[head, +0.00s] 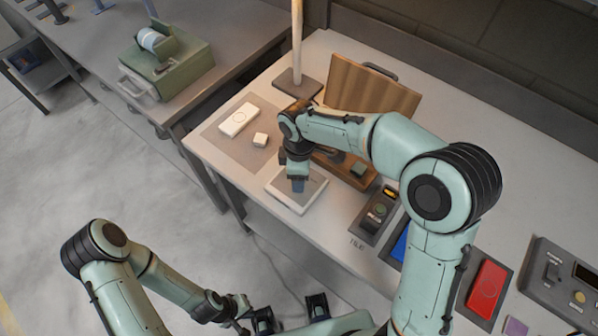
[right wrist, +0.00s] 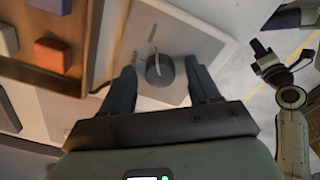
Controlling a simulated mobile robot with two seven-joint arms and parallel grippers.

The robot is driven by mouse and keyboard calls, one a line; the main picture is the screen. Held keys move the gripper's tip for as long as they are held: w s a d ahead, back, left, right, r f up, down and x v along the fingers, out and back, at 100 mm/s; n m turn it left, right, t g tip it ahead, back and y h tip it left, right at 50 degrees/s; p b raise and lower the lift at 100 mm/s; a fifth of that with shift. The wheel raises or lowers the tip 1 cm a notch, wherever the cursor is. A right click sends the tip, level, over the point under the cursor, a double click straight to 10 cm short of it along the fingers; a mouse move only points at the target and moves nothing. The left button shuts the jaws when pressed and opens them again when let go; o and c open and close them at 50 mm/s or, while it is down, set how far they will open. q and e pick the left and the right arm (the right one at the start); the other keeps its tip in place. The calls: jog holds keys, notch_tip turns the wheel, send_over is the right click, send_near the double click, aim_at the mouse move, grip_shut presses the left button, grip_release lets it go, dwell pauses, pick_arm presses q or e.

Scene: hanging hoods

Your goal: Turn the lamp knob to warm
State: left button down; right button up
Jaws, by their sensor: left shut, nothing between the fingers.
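In the right wrist view, a round dark grey knob (right wrist: 160,68) with a raised bar sits on a light plate (right wrist: 140,40). A thin mark shows on the plate near it. My right gripper (right wrist: 165,90) is open, with one finger on each side of the knob. I cannot tell whether they touch it. In the head view my right gripper (head: 297,186) points down over the light-framed plate (head: 284,200) and hides the knob.
A wooden tray (head: 368,186) with blocks stands close beside the plate. A post base (head: 298,83) and an upright wooden board (head: 375,92) are behind. A white box (head: 239,120) lies to the left. A switch box (head: 377,214) and a red panel (head: 487,288) are to the right.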

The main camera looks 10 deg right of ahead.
pick_arm(q)
jog(key=shift+w+r+p, duration=0.35)
jog(key=shift+r+p, duration=0.15)
jog(key=shift+r, duration=0.05)
jog(key=shift+w+r+p, duration=0.3)
jog(key=shift+r+p, duration=0.15)
jog(key=shift+r, duration=0.1)
pick_arm(e)
notch_tip(320, 180, up, 13)
jog(key=shift+r, duration=0.2)
